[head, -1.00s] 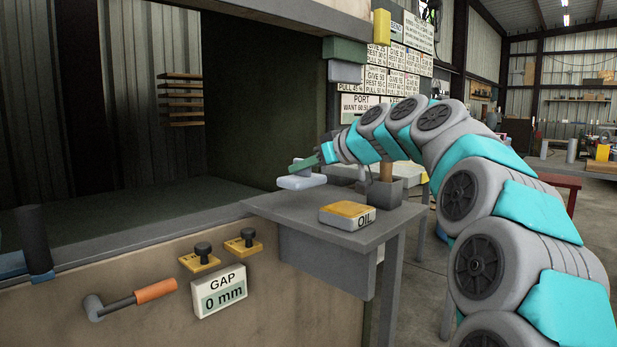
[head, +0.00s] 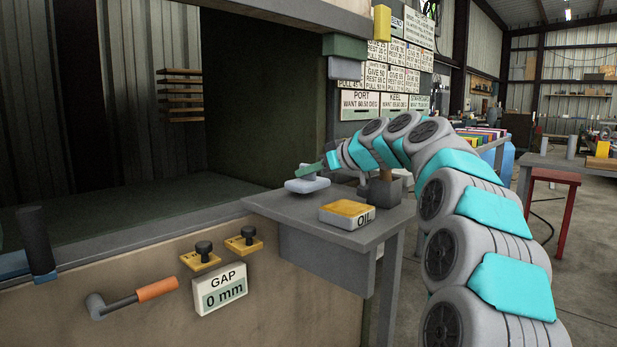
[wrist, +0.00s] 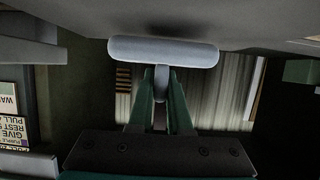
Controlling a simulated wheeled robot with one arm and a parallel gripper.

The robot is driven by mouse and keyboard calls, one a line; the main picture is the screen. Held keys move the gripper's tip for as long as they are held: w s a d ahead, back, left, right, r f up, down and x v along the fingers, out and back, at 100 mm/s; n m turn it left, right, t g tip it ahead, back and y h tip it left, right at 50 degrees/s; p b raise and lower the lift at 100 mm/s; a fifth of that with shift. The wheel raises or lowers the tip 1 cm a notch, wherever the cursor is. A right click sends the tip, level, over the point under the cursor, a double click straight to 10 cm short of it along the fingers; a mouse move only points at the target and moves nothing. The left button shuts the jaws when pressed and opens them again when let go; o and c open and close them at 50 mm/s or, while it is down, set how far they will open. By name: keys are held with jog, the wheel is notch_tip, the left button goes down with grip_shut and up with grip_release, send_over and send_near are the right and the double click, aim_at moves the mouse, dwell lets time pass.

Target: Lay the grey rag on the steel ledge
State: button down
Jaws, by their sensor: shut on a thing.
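My gripper (head: 322,164) has green fingers, shut on the raised grip of a pale grey piece, which I take for the grey rag (head: 307,186). The piece has a flat, rounded pad at the bottom. The pad is over the back left part of the grey steel ledge (head: 290,209); I cannot tell for sure whether it touches. In the wrist view the fingers close on the stem of the rag (wrist: 185,51), and its wide pad lies close against a grey surface at the top.
A yellow-topped OIL box (head: 347,214) sits at the ledge's front right. A grey holder (head: 384,190) stands behind it, close to my arm. The dark opening with its sill (head: 150,238) is at the left. The ledge's front left part is clear.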

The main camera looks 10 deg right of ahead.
jog(key=shift+f, duration=0.7)
jog(key=shift+f, duration=0.25)
jog(key=c, duration=0.8)
grip_release()
jog(key=shift+r, duration=0.1)
jog(key=shift+c, duration=0.2)
jog(key=shift+s+d+r, duration=0.1)
jog(key=shift+r, duration=0.1)
jog(key=b+v, duration=0.1)
jog(key=v, duration=1)
jog(key=shift+s+d, duration=0.2)
jog(key=shift+s, duration=0.05)
